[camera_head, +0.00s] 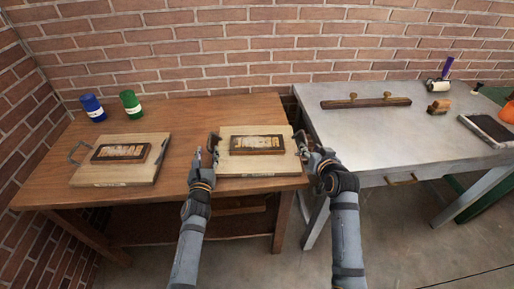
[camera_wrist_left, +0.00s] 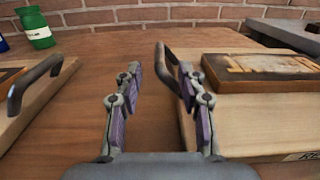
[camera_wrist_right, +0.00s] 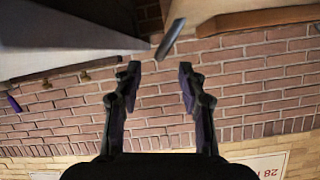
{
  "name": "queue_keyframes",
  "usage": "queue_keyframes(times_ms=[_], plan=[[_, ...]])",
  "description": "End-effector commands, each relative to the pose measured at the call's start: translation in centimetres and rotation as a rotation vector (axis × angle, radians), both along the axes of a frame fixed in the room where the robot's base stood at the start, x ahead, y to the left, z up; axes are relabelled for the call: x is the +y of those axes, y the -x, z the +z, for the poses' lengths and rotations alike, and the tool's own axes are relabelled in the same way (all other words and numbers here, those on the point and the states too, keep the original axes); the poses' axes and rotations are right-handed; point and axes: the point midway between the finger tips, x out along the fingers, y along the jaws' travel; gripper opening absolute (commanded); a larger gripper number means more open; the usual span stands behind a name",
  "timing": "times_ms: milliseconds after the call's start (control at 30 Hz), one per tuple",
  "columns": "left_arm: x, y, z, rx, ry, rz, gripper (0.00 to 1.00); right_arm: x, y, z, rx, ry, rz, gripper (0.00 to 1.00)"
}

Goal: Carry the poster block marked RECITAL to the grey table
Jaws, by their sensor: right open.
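Two wooden poster blocks with metal handles lie on the brown table (camera_head: 180,113): one at left (camera_head: 148,138) and one at right (camera_head: 272,168). The right block's label shows only "RE" in the left wrist view (camera_wrist_left: 303,157); the rest is cut off. My left gripper (camera_head: 206,158) is open beside its left handle (camera_wrist_left: 172,68), which is close to the right finger; contact is unclear. My right gripper (camera_wrist_right: 155,88) is open near its right handle (camera_wrist_right: 170,38); in the head view (camera_head: 312,157) it partly hides that handle. The grey table (camera_head: 350,128) stands at right.
On the grey table are a long bar with two knobs (camera_head: 366,102), a roller (camera_head: 436,86), a small wooden block (camera_head: 438,107) and a dark slab (camera_head: 490,130). Blue (camera_head: 93,107) and green (camera_head: 131,104) cans stand behind the left block. The grey table's front left is clear.

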Motion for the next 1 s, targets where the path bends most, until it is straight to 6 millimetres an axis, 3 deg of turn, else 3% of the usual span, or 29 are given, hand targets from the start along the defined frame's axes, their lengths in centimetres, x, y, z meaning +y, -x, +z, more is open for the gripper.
queue_keyframes(times_ms=[100, 300, 500, 800, 1000], plan=[[0.1, -2.5, 0.1, -0.003, -0.004, 0.0, 0.4, 0.3, -2.3, -0.9, 0.001, 0.0, 0.0, 0.41], [0.3, -5.5, 0.1, -0.001, -0.002, 0.0, 0.4, 0.7, -5.0, -2.0, 0.001, 0.0, 0.0, 0.41], [0.4, -6.6, 0.0, 0.0, -0.001, 0.0, 0.4, 0.9, -6.1, -2.5, 0.001, 0.0, 0.0, 0.41], [0.4, -6.7, 0.1, -0.001, 0.0, 0.0, 0.4, 0.9, -6.2, -2.6, 0.0, 0.0, -0.001, 0.41], [0.4, -6.7, 0.0, -0.001, 0.0, 0.0, 0.14, 0.9, -6.2, -2.5, 0.0, 0.0, 0.0, 0.15]])
